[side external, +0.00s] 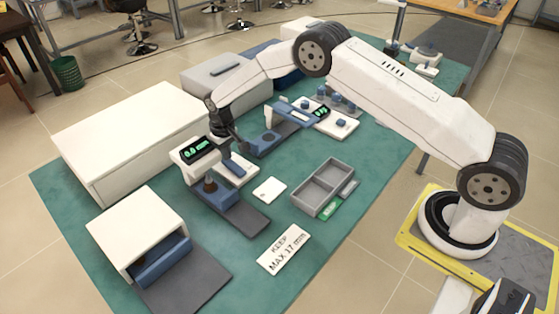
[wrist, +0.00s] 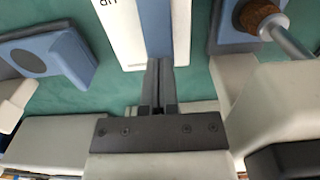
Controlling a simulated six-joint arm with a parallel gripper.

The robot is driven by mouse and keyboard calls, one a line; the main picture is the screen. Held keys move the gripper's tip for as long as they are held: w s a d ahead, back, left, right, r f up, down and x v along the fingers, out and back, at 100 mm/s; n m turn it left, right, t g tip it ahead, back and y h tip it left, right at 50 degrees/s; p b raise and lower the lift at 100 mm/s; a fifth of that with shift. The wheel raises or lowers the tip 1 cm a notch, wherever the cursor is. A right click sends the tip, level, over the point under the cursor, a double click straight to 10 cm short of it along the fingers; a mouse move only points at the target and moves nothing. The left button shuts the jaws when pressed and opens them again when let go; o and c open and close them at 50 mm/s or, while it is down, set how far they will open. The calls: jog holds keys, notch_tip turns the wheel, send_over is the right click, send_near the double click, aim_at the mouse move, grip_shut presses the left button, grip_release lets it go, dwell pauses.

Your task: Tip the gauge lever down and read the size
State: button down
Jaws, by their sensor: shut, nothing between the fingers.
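The gauge (side external: 187,149) is a white head with a green-lit display, which seems to read 0.0 mm, above a blue base. A brown cork-like piece (side external: 210,186) stands on the base under the head; it also shows in the wrist view (wrist: 262,14) beside a metal rod. The blue gauge lever (side external: 235,167) lies along a white plate (side external: 246,176) right of the gauge. In the wrist view the lever (wrist: 155,28) runs up from my fingertips. My gripper (wrist: 160,68) is shut and empty at the lever's near end; contact is unclear.
A grey two-part tray (side external: 323,187), a small white card (side external: 270,189) and a "KEEP MAX 17 mm" sign (side external: 285,249) lie on the green mat. White furnaces stand left (side external: 135,132) and front left (side external: 137,222). A second display device (side external: 320,113) stands behind.

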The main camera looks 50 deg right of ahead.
aim_at(231, 162)
jog(key=shift+f, duration=0.65)
dwell(0.6)
jog(key=shift+r, duration=3.5)
jog(key=shift+r, duration=0.1)
jog(key=shift+s+d+r, duration=0.15)
jog(key=shift+s+r, duration=0.25)
jog(key=s+d+r+t, duration=0.1)
jog(key=s+r, duration=0.2)
jog(key=s, duration=0.6)
jog(key=s+d+r, duration=0.1)
jog(key=s+r, duration=0.2)
jog(key=s, duration=0.7)
jog(key=s+d+r+t, duration=0.1)
jog(key=s+r, duration=0.2)
jog(key=s, duration=0.7)
jog(key=shift+d+t, duration=0.2)
jog(key=shift+t, duration=0.1)
